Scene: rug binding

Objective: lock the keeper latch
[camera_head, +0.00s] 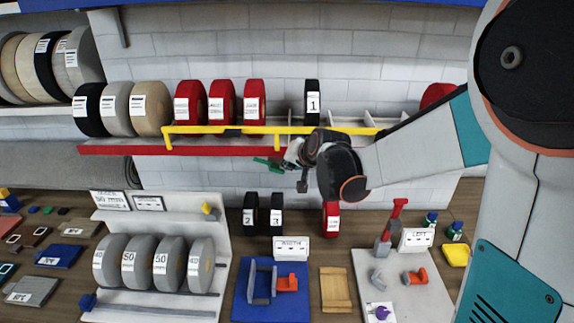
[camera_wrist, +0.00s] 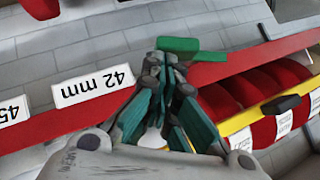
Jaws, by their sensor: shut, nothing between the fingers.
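The yellow keeper bar (camera_head: 215,129) runs across the front of the red-edged shelf, before the red rolls; it also shows in the wrist view (camera_wrist: 240,121). A black piece (camera_head: 233,132) sits on the bar and shows in the wrist view (camera_wrist: 281,104). A green lever-like piece (camera_head: 267,163) is at the red shelf edge below the bar. In the wrist view the green piece (camera_wrist: 178,44) lies just beyond my fingertips; I cannot tell whether they touch. Which piece is the latch is not certain. My gripper (camera_head: 287,160) is shut and empty, with its fingers together (camera_wrist: 165,68).
Red rolls (camera_head: 222,102) and a black roll marked 1 (camera_head: 312,100) stand on the shelf behind the bar. Below are a rack of grey rolls (camera_head: 145,262), a blue fixture (camera_head: 262,290), a wooden block (camera_head: 335,290) and a white board (camera_head: 395,295) with tools.

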